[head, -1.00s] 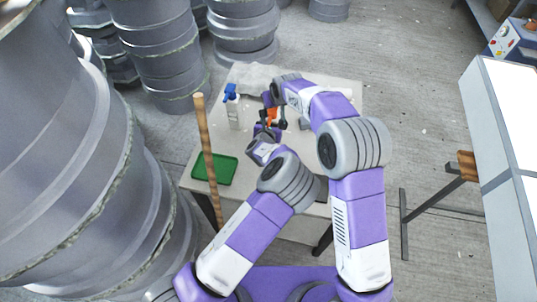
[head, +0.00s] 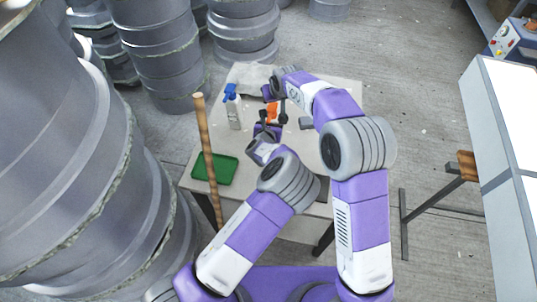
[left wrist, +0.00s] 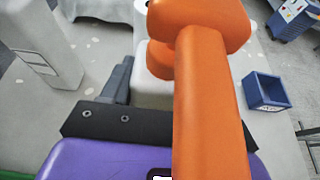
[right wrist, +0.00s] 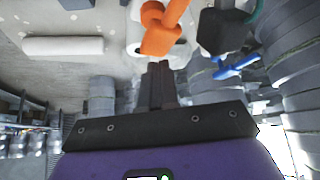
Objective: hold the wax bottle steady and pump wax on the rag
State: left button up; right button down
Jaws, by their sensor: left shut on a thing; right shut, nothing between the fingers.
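The wax bottle is white with a large orange pump (head: 271,112), on the table beyond my left arm. My left gripper (head: 268,127) is shut on it; in the left wrist view the orange pump (left wrist: 205,70) stands tall in front of the white body (left wrist: 153,83). My right gripper (right wrist: 158,72) is shut and empty, its fingertips close to the orange pump head (right wrist: 160,35); I cannot tell whether they touch.
A spray bottle with a blue head (head: 233,108) stands left of the grippers. A blue open box (left wrist: 265,92) shows in the left wrist view.

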dwell(0.3)
pick_arm(q)
jog(key=o, duration=1.3)
jog(key=shift+c, duration=0.2)
pick_arm(e)
notch_tip(320, 180, up, 6)
